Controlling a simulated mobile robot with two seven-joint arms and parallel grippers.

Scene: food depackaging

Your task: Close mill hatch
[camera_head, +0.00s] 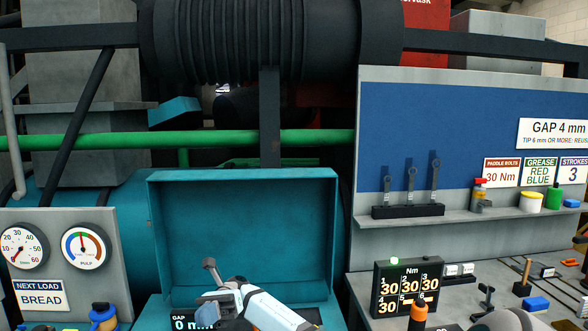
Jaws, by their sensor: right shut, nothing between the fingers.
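The teal mill hatch (240,225) is a wide, shallow panel with raised edges. It stands upright and open at the lower middle of the head view, its hollow inner face towards me. My right gripper (211,271) is shut and empty in front of the lower part of the hatch, its arm coming in from the bottom edge. I cannot tell whether it touches the hatch. A gap display (181,323) reading 0 sits below, partly hidden by my arm. The mill opening is out of frame or hidden. My left gripper is not in view.
A gauge panel (100,225) stands left, with a blue and yellow object (103,315) below it. A green pipe (250,141) runs behind the hatch. At right are a shelf (465,218) with wrenches and containers, a torque display (407,262) and a bench with small tools.

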